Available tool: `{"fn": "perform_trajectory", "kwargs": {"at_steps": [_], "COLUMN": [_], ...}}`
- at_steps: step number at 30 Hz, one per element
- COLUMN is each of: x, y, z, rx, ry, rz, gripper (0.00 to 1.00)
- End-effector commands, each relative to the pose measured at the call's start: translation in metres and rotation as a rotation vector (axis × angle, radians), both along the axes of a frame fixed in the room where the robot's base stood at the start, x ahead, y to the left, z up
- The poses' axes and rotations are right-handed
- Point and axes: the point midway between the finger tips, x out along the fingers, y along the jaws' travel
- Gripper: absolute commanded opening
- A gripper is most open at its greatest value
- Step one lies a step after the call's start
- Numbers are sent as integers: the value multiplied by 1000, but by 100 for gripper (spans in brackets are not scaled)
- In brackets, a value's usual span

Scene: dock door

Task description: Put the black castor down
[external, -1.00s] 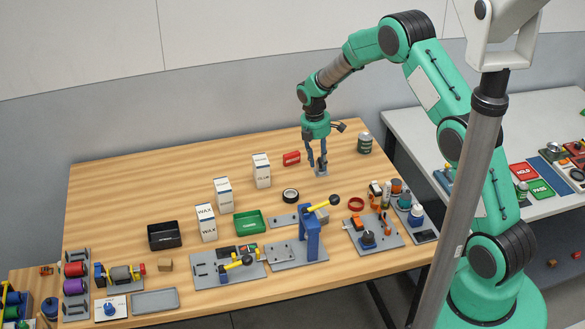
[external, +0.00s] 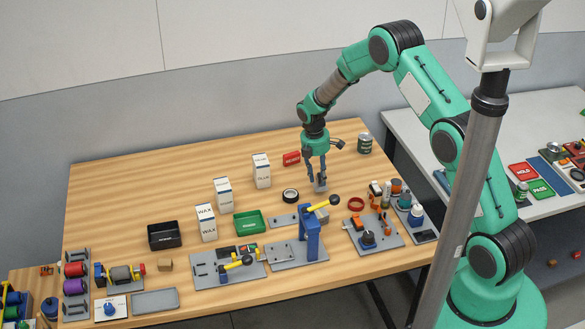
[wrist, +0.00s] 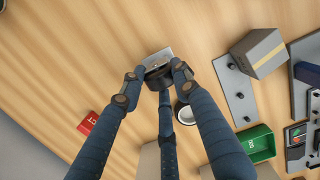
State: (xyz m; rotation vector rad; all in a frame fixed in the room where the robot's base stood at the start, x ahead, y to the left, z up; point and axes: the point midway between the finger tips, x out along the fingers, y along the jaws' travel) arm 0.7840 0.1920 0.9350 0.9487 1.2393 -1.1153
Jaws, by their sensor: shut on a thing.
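My gripper (external: 319,182) is over the back right part of the wooden table. In the wrist view its fingers (wrist: 157,78) are shut on the black castor (wrist: 158,69), which has a pale grey plate on its far side. The fingers hide part of the castor. In the external view the castor shows small, its grey plate (external: 321,187) at the fingertips. I cannot tell whether it touches the wooden table (external: 120,200).
A black tape roll (external: 290,196) lies left of my gripper, and a red box (external: 291,158) behind it. A blue clamp stand (external: 312,235) with a yellow lever stands in front. A green tray (external: 249,224) and white wax boxes (external: 262,172) are to the left. A dark can (external: 364,143) stands back right.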

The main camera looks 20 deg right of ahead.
Motion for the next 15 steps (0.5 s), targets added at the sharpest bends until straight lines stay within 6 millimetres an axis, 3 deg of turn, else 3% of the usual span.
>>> {"fn": "perform_trajectory", "kwargs": {"at_steps": [6, 15], "x": [0, 0], "y": [0, 0], "z": [-23, -25], "rx": [0, 0], "ry": [1, -1], "rz": [0, 0], "gripper": [0, 0]}}
